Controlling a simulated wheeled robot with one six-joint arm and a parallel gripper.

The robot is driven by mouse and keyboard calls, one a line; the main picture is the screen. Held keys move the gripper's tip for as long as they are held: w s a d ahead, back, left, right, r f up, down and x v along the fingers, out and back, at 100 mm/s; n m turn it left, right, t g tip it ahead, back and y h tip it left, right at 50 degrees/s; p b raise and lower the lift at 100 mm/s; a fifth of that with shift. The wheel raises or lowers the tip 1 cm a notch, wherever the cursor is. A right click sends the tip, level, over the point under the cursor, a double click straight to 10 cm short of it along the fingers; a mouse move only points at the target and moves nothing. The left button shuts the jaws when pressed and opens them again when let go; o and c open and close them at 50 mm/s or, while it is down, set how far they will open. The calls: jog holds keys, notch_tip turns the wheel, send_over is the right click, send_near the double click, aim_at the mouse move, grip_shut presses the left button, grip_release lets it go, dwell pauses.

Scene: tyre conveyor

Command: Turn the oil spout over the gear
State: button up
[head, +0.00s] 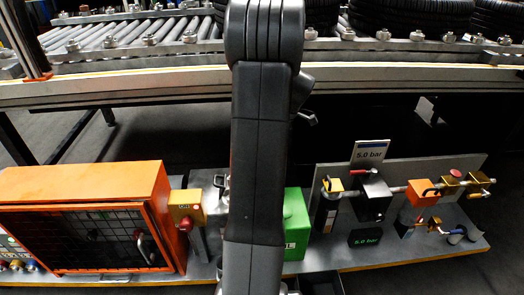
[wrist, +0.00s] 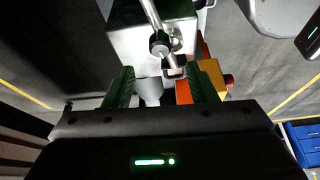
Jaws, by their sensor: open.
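My gripper (wrist: 159,72) shows in the wrist view with its two green fingers apart and nothing clearly held. Just beyond and between the fingertips is a thin metal rod (wrist: 152,15) with a dark round joint (wrist: 158,42); it may be the oil spout, but I cannot be sure. It stands in front of a pale grey box (wrist: 130,40). In the head view a green box (head: 296,225) with part of a label ending in "L" is half hidden behind my arm. I cannot make out the gear. My gripper is not visible in the head view.
An orange caged box (head: 85,180) and a yellow switch box (head: 186,206) with a red button stand left of my arm. Valves and pipes (head: 405,190) with "5.0 bar" signs stand right. Behind runs a roller conveyor (head: 130,35) with tyres (head: 397,15).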

jog(key=v, duration=0.4)
jog(key=shift+r+p, duration=0.1)
jog(key=shift+p, duration=0.3)
jog(key=b+x, duration=0.4)
jog(key=x, duration=1)
jog(key=shift+b, duration=0.3)
jog(key=shift+r, duration=0.15)
jog(key=shift+w+a+m+t, duration=0.1)
jog(key=shift+w+m+t, duration=0.2)
jog(key=shift+w+m, duration=0.5)
dwell(0.5)
jog(key=shift+s, duration=0.15)
